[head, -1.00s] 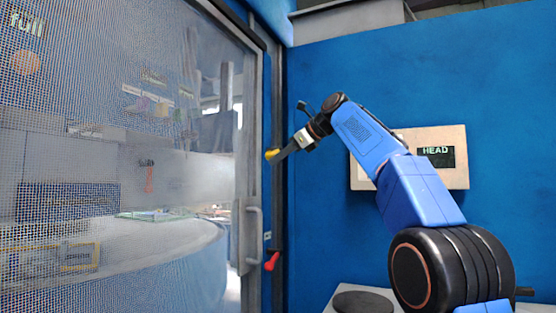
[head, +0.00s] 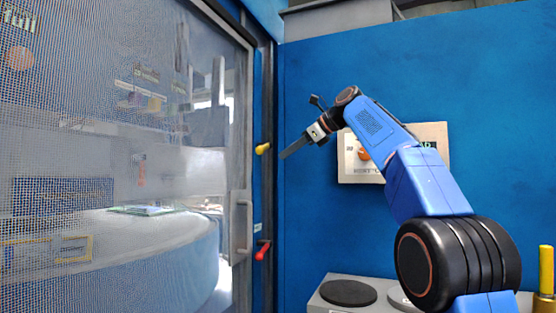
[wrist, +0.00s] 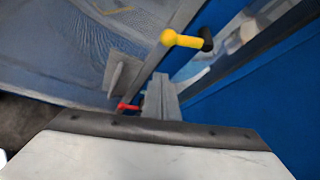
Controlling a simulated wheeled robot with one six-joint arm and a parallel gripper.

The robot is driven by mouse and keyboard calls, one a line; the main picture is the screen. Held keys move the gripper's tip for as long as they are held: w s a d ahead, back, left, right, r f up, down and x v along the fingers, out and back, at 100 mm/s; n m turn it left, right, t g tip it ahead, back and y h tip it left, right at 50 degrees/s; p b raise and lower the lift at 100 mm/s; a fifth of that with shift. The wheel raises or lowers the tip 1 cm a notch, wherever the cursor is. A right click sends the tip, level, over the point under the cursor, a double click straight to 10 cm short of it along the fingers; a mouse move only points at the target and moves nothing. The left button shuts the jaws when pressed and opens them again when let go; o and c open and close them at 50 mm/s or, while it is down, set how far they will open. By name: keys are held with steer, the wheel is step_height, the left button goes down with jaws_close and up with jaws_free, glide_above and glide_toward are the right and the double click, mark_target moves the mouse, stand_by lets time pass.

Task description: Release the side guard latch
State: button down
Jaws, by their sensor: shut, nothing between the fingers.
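A yellow-knobbed lever (head: 262,149) is on the dark post at the right of the mesh guard door (head: 120,150). A red-handled lever (head: 263,250) is lower on the same post. I cannot tell from markings which one is the latch. My gripper (head: 284,155) is shut and empty, just right of the yellow lever, with a small gap in the picture. In the wrist view the fingers (wrist: 162,98) point below the yellow lever (wrist: 183,40), apart from it in the picture, with the red lever (wrist: 125,107) to their left.
A grey door handle (head: 241,222) stands left of the red lever. A pale control panel (head: 355,176) with an orange knob is on the blue wall behind my arm. A yellow post (head: 546,270) is at the right edge.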

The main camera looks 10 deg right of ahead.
steer(key=shift+v, duration=1.2)
steer(key=shift+d, duration=0.1)
steer(key=s+d+f+n+g+h, duration=0.1)
steer(key=s+f+n, duration=0.6)
steer(key=s+f, duration=0.8)
steer(key=s+d+f+n+g+h, duration=0.1)
steer(key=s+f+n+h, duration=0.3)
steer(key=s+f, duration=1.2)
steer(key=s+d+f+n+g+h, duration=0.2)
steer(key=s+f+n, duration=0.9)
steer(key=f, duration=1.7)
steer(key=s+h, duration=0.1)
steer(key=s, duration=0.3)
steer(key=shift+s+d+f+n, duration=0.3)
steer(key=shift+n, duration=0.1)
